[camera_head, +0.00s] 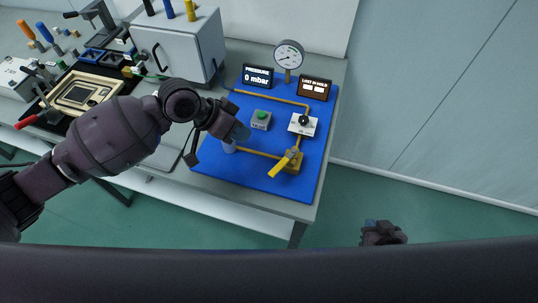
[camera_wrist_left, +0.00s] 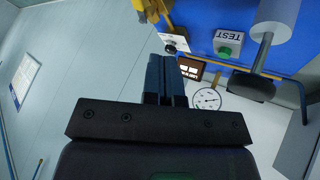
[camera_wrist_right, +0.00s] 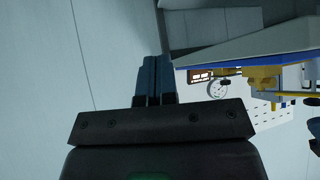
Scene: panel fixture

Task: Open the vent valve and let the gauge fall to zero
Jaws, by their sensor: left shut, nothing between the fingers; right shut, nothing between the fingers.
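A yellow lever valve (camera_head: 287,162) sits on the front right of the blue panel (camera_head: 212,172); its handle points toward the front left. A black knob (camera_head: 304,120) on a white plate is behind it; labels are too small to tell which is the vent. The round gauge (camera_head: 289,54) stands at the back; its needle is too small to read. The pressure display (camera_head: 257,77) reads 0 mbar. My left gripper (camera_head: 241,133) is shut and empty above the panel's left part, apart from both valves. My right gripper (camera_head: 374,227) is shut and empty, off the bench's right edge.
A green TEST button (camera_head: 261,117) sits mid-panel; it also shows in the left wrist view (camera_wrist_left: 228,40). A second display (camera_head: 314,88) is right of the pressure one. A grey cabinet (camera_head: 183,48) and a tool-filled black tray stand left. The floor right of the bench is clear.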

